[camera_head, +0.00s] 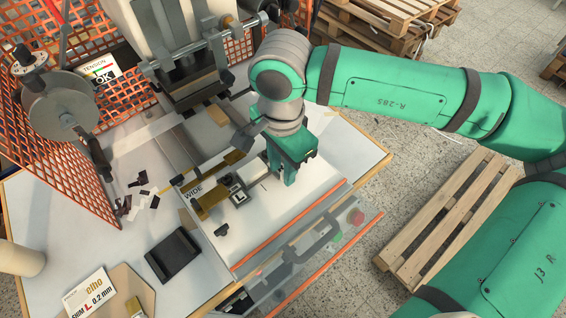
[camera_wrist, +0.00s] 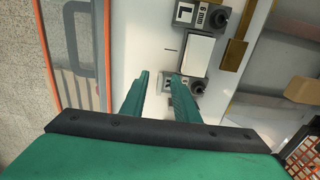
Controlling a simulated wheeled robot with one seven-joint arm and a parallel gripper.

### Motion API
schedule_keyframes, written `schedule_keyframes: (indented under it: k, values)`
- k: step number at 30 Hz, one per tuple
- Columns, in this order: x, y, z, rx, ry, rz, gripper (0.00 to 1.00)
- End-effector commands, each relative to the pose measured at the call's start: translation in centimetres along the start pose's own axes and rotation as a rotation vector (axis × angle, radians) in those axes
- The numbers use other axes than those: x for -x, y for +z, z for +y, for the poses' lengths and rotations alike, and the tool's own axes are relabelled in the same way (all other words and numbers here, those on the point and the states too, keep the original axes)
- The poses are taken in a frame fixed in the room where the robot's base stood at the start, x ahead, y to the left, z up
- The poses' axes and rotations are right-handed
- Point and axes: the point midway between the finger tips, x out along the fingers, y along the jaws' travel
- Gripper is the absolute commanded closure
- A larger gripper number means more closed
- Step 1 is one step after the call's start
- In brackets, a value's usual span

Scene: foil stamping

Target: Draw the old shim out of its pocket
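In the head view my gripper (camera_head: 288,178) is above the pale machine bed, right of the block marked L (camera_head: 238,191). In the wrist view a pale rectangular plate (camera_wrist: 198,52) lies between a block marked L 6 (camera_wrist: 193,14) and a second small grey block (camera_wrist: 194,83). The right finger overlaps that second block in the view; I cannot tell whether they touch. I cannot make out for sure which piece is the old shim or its pocket.
Brass-coloured bars (camera_head: 208,200) lie beside the blocks. A black tray (camera_head: 174,256) and a card marked SHIM L 0.2 mm (camera_head: 90,293) lie at the front left. Dark scraps (camera_head: 138,190) are scattered on the table. An orange mesh guard (camera_head: 45,140) stands at left.

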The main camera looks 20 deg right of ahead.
Motion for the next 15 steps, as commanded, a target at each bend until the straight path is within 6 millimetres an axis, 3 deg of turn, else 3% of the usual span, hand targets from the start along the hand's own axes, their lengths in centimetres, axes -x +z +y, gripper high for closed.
schedule_keyframes:
  k: [1, 4, 15]
  values:
    - [0.01, -0.04, 0.02, -0.001, 0.000, 0.000, 0.77]
    - [0.02, -0.07, 0.04, -0.002, 0.000, 0.000, 1.00]
    - [0.03, -0.09, 0.51, -0.002, 0.000, 0.000, 1.00]
